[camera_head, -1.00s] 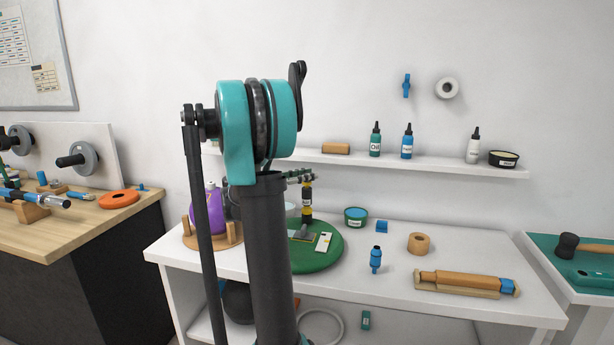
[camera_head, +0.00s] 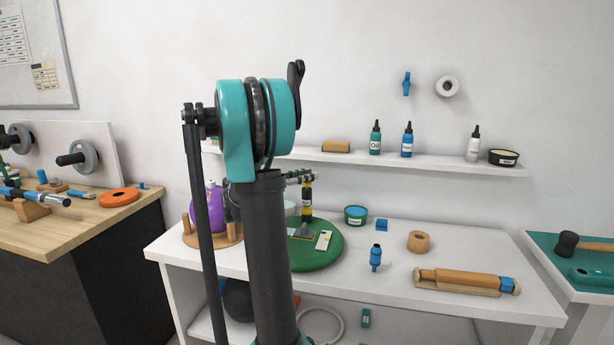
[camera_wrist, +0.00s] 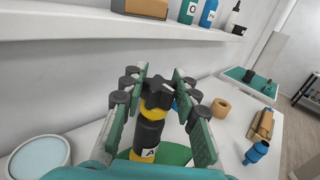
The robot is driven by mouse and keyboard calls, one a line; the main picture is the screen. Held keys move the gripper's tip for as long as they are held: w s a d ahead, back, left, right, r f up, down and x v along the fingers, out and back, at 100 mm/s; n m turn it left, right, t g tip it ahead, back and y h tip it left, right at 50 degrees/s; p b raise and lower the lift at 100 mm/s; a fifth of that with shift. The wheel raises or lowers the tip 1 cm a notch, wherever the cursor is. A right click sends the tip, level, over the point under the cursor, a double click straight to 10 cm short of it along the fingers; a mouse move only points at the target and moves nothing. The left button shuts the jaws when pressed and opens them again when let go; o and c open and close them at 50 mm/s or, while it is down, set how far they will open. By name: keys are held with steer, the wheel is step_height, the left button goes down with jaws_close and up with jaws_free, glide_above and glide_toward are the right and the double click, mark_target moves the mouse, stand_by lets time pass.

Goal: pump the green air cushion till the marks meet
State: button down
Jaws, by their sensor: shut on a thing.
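The green air cushion (camera_head: 322,256) is a round disc on the white table, partly behind my arm in the head view. A little of it shows at the bottom of the wrist view (camera_wrist: 176,154). On it are a white plate (camera_head: 324,240) and a grey piece (camera_head: 303,231); any marks are too small to read. A black and yellow upright post (camera_head: 307,203) with a label stands at the cushion's back. In the wrist view its black lobed knob (camera_wrist: 158,94) sits between the fingers of my gripper (camera_wrist: 160,84), which is shut on it.
A green tub (camera_head: 356,216), blue fitting (camera_head: 375,258), tape roll (camera_head: 419,242) and wooden cylinder in a holder (camera_head: 464,281) lie to the right. A shelf (camera_head: 440,164) with bottles runs above.

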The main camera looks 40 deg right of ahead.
steer(key=shift+r, duration=0.6)
steer(key=shift+f, duration=0.45)
stand_by(1.8)
steer(key=shift+r, duration=0.45)
steer(key=shift+f, duration=0.5)
stand_by(1.5)
steer(key=shift+r, duration=0.5)
steer(key=shift+r, duration=3.5)
